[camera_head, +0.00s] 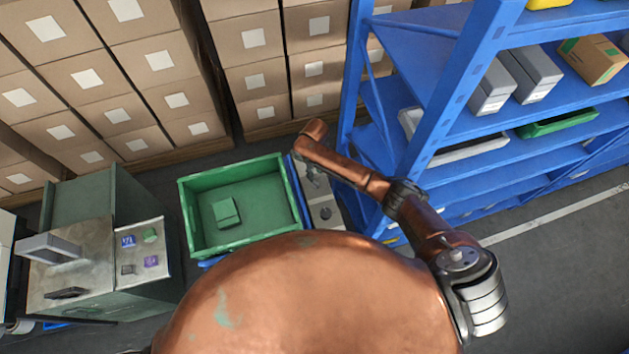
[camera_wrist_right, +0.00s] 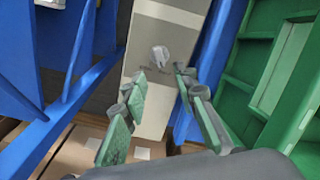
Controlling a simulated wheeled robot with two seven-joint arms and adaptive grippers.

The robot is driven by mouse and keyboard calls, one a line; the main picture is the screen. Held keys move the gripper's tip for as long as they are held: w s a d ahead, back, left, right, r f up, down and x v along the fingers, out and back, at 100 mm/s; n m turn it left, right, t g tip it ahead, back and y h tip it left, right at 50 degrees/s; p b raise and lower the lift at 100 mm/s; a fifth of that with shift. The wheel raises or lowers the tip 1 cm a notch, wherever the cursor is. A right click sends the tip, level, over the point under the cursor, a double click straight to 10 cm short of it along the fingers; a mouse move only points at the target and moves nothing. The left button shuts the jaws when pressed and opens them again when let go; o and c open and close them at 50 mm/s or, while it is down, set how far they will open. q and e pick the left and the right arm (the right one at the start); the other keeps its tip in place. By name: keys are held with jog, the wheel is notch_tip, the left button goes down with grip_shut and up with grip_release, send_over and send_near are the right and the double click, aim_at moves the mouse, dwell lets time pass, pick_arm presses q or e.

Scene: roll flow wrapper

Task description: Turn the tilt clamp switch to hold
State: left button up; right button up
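The switch shows in the right wrist view as a small light grey knob (camera_wrist_right: 159,55) on the face of a narrow beige panel (camera_wrist_right: 150,95). In the head view a small dark knob (camera_head: 326,213) sits on a pale panel (camera_head: 323,200) between the green bin and the blue rack. I cannot read any markings or the switch position. My right gripper (camera_wrist_right: 161,78) is open and empty, with a green-grey finger on each side of the line to the knob. It appears apart from the knob. My left gripper is out of view.
A green bin (camera_head: 187,215) holding a green box (camera_head: 225,212) stands left of the panel. A blue rack (camera_head: 437,115) rises close on the right. Stacked cartons (camera_head: 255,80) line the back. A grey bench (camera_head: 80,275) stands at the far left.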

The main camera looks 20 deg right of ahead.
aim_at(315, 182)
notch_tip(315, 182, down, 8)
jog(key=shift+r, duration=0.2)
jog(key=shift+c, duration=0.3)
grip_shut()
dwell(0.3)
